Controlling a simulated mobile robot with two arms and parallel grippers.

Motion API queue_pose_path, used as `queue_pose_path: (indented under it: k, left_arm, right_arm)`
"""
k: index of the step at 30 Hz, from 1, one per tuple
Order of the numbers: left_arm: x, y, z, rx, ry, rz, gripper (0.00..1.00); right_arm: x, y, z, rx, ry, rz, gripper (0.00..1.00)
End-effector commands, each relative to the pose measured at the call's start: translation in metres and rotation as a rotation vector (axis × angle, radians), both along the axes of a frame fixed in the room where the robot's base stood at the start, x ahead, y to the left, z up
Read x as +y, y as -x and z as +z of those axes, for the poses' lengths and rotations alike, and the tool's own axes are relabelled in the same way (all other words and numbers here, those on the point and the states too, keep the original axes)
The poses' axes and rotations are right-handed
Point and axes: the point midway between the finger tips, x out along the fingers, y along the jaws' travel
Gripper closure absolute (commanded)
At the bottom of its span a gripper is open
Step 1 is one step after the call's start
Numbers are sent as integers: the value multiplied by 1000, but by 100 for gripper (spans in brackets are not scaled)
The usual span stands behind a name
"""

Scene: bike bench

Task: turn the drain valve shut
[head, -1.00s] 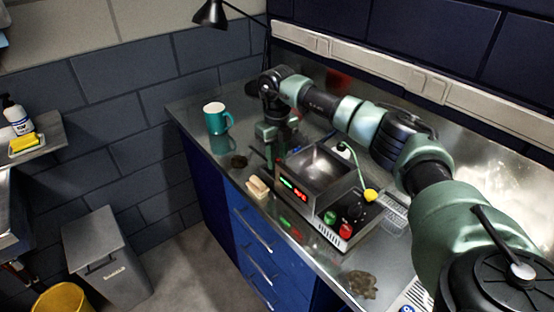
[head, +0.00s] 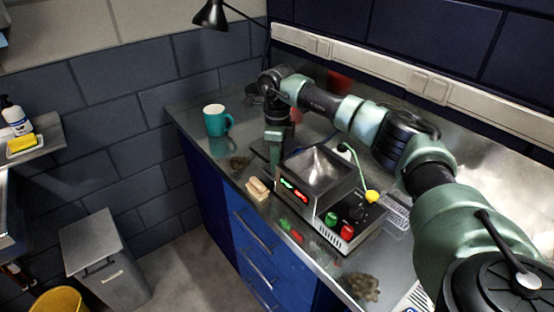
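A small bench machine (head: 312,203) with a steel tank (head: 318,168) on top stands on the steel worktop. Its front has a lit green and red display, and a green and a red button show beside a black knob. No drain valve can be made out; the tank's far left side is partly hidden by my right gripper. My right arm reaches in from the right, above and behind the machine. My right gripper (head: 277,151) points down close beside the tank's left end. Its fingertips are too small and dark to show whether they are open or hold anything. My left gripper is out of view.
A teal mug (head: 216,121) stands at the worktop's far left. A tan block (head: 257,189) lies near the front edge, with dark stains around. A grey bin (head: 105,262) stands on the floor.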

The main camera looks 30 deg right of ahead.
Motion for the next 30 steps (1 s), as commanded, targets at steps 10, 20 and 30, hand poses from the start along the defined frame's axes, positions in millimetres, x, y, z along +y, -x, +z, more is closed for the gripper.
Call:
queue_pose_path:
  k: [10,20,30]
  left_arm:
    - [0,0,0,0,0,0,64]
    - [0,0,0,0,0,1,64]
    - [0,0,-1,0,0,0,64]
  right_arm:
    - [-1,-1,2,-4,1,38,100]
    - [-1,-1,2,-4,1,37,57]
    - [0,0,1,-2,1,38,51]
